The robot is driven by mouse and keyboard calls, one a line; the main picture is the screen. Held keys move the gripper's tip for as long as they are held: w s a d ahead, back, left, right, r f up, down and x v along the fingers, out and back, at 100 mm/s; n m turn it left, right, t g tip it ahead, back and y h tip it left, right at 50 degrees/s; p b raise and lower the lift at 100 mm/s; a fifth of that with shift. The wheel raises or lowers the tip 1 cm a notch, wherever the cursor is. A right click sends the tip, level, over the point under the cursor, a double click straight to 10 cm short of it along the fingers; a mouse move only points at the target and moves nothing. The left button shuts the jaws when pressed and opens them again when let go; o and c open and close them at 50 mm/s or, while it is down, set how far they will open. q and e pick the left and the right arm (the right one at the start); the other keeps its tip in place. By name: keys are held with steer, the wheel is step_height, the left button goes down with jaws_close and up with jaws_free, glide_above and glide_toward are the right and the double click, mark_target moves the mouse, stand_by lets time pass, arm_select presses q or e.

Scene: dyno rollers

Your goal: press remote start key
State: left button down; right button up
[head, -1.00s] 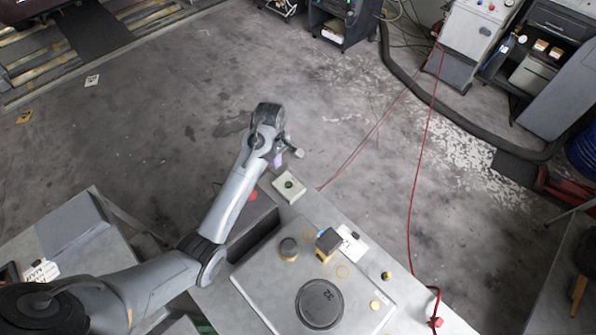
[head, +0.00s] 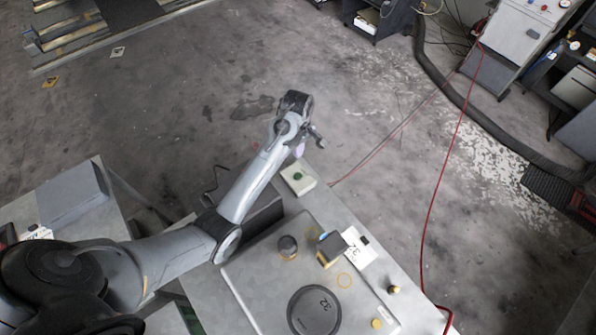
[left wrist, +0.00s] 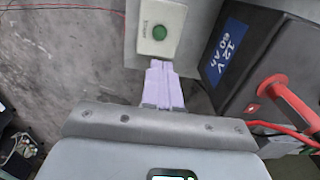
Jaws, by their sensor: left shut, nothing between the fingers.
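The remote start key is a cream box (head: 306,186) with a round green button (head: 298,175), at the far corner of the grey workbench (head: 268,208). In the left wrist view the box (left wrist: 175,16) shows upright lettering beside the green button (left wrist: 159,33). My left gripper (head: 299,150) is shut and empty, just beyond the box in the head view. In the left wrist view its pale purple fingers (left wrist: 159,66) end just below the box's lower edge, short of the button. I cannot tell their height above the box. My right gripper is not in view.
A dark battery (left wrist: 240,60) marked 12 V 60 Ah and a red clamp (left wrist: 285,97) lie right of the fingers. On the bench are a dark block (head: 331,248), a black disc marked 32 (head: 314,310) and a small dark knob (head: 287,246).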

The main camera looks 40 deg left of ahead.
mark_target(298, 176)
arm_select(q)
step_height(298, 176, down, 14)
steer(key=shift+r, duration=0.1)
stand_by(0.5)
steer(key=shift+f, duration=1.1)
steer(key=shift+s, duration=0.1)
steer(key=shift+r+p, duration=0.5)
steer(key=shift+p, duration=0.15)
steer(key=r+p, duration=0.4)
steer(key=shift+w+r+p, duration=0.3)
steer(key=shift+r+p, duration=0.05)
step_height(298, 176, up, 10)
steer(key=shift+w+f+b, duration=0.15)
steer(key=shift+f+b, duration=0.1)
steer(key=shift+b, duration=0.2)
